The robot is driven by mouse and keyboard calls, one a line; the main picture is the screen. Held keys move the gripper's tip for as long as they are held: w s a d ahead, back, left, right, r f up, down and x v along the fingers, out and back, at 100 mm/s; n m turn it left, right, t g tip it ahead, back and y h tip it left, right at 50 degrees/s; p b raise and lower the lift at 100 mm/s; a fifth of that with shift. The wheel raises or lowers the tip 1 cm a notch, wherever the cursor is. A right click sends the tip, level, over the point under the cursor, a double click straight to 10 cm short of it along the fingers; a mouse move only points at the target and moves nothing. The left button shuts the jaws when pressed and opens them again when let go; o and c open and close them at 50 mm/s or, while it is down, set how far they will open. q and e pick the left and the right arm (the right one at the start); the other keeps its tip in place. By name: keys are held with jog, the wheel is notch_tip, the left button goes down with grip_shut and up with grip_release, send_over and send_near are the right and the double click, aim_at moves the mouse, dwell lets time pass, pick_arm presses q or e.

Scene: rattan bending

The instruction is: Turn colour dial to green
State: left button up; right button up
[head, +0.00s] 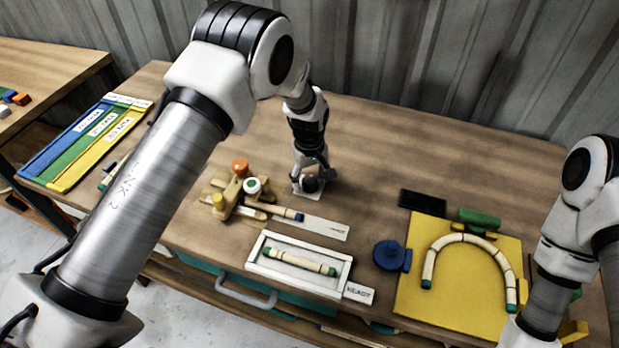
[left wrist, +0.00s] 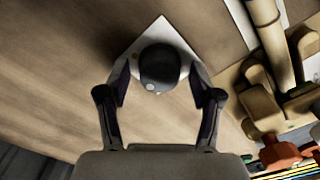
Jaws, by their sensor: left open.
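A dark round knob, which looks like the colour dial (head: 309,184), stands on a small white plate (left wrist: 187,42) on the table. My left gripper (head: 313,166) is over it, pointing down. In the left wrist view the dial (left wrist: 160,68) lies between the two spread fingers of the left gripper (left wrist: 160,92). The fingers are open, one on each side; I cannot tell whether they touch the knob. A small pale spot shows on the knob, but I cannot make out which colour it is set to. My right gripper is out of view; only its arm shows at the right.
A wooden clamp-like fixture (head: 228,198) stands just left of the dial. A blue round part (head: 388,254) and yellow board (head: 415,295) with a bent rattan arch lie right.

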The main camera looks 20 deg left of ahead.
aim_at(310, 179)
pick_arm(q)
notch_tip(310, 179, up, 12)
dwell(0.3)
